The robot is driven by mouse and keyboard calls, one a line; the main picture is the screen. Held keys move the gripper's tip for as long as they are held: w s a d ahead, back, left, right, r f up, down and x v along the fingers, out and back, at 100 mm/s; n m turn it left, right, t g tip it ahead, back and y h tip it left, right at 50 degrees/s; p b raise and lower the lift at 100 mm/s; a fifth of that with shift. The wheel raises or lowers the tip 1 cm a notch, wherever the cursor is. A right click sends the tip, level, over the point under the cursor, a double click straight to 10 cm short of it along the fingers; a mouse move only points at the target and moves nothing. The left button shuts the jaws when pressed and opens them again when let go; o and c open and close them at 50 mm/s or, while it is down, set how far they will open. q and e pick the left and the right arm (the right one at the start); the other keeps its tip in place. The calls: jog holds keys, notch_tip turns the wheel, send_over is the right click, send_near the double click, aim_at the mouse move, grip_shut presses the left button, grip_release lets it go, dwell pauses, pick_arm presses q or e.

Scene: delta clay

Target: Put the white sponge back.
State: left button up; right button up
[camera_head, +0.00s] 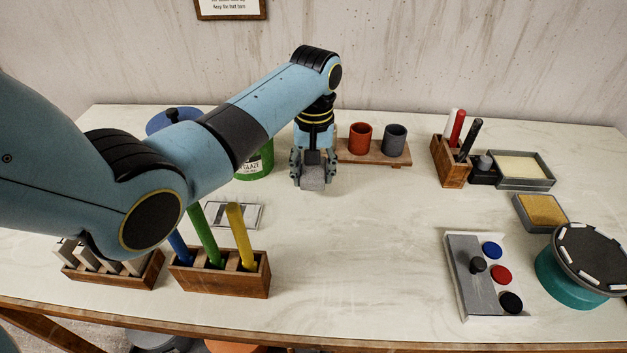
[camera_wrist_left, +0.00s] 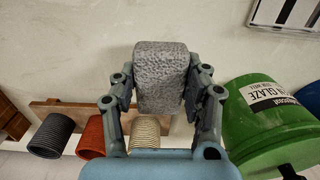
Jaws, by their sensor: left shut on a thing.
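My left gripper (camera_head: 314,172) is shut on a grey, speckled, porous block (camera_head: 313,178), held by its sides near the table's back middle. In the left wrist view the block (camera_wrist_left: 160,80) sits between both fingers of the gripper (camera_wrist_left: 160,100). It looks grey rather than white; whether it rests on the table or hangs just above it I cannot tell. A shallow grey tray (camera_head: 526,184) at the back right has a pale cream slab (camera_head: 518,167) in it. A smaller grey tray (camera_head: 563,204) in front holds a tan, sponge-like slab (camera_head: 541,209). My right gripper is out of view.
A wooden board (camera_head: 372,158) bears a red cup (camera_head: 360,138) and a grey cup (camera_head: 395,140); a cream ridged cup (camera_wrist_left: 145,132) shows in the wrist view. A green glaze bucket (camera_head: 257,165) stands left of the gripper. The table's middle front is clear.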

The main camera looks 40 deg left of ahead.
aim_at(313, 185)
pick_arm(q)
jog(key=shift+f, duration=1.85)
jog(key=shift+f, duration=0.1)
jog(key=o, duration=1.2)
jog(key=shift+o, duration=0.2)
notch_tip(313, 185, up, 12)
jog(key=shift+d+r, duration=0.1)
jog(key=shift+r, duration=0.05)
